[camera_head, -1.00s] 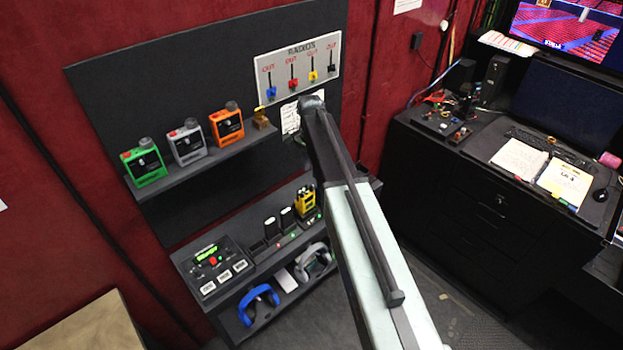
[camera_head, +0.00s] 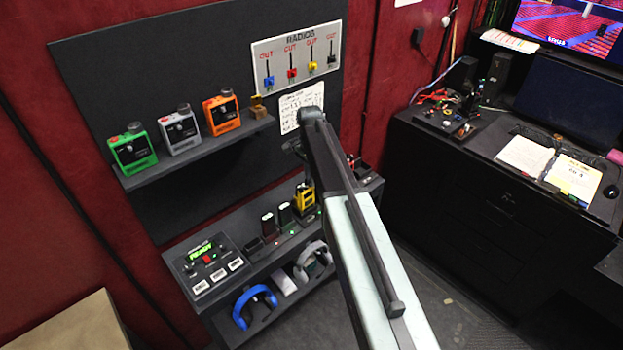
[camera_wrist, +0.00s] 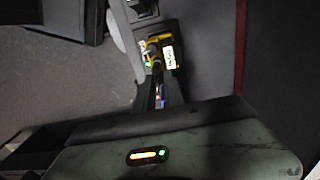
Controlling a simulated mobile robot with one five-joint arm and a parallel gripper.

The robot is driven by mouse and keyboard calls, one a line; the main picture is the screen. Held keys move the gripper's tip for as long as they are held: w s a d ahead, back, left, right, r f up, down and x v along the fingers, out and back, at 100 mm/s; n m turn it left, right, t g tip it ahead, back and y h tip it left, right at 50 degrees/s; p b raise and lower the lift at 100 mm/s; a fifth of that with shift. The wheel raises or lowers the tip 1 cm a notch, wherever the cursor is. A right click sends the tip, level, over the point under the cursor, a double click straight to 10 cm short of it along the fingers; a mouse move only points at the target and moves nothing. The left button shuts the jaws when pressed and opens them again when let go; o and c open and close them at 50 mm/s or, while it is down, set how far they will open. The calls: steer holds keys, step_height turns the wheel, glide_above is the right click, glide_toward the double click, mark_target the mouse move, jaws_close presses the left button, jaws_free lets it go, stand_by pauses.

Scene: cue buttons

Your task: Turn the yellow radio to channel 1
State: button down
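The yellow radio (camera_head: 305,198) stands on the lower shelf, at the right end of the charger row, just left of my arm. It also shows in the wrist view (camera_wrist: 153,47), top centre, with a white label beside its yellow body. My gripper (camera_wrist: 165,92) points toward the radio in the wrist view. Dark parts of it overlap the radio's near side there, and I cannot tell whether they touch. The finger gap is not clear. In the head view my arm hides most of the gripper. The radio's channel knob is too small to read.
Green (camera_head: 133,150), grey (camera_head: 180,131) and orange (camera_head: 222,114) radios stand on the upper shelf (camera_head: 190,157). A control box (camera_head: 205,262) sits left on the lower shelf. Blue headphones (camera_head: 254,304) lie below. A black desk (camera_head: 450,200) stands at right.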

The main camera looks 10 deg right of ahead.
steer(key=shift+n, duration=1.5)
steer(key=c, duration=1.4)
jaws_free()
step_height(320, 180, up, 8)
steer(key=p, duration=0.8)
steer(key=shift+f, duration=0.1)
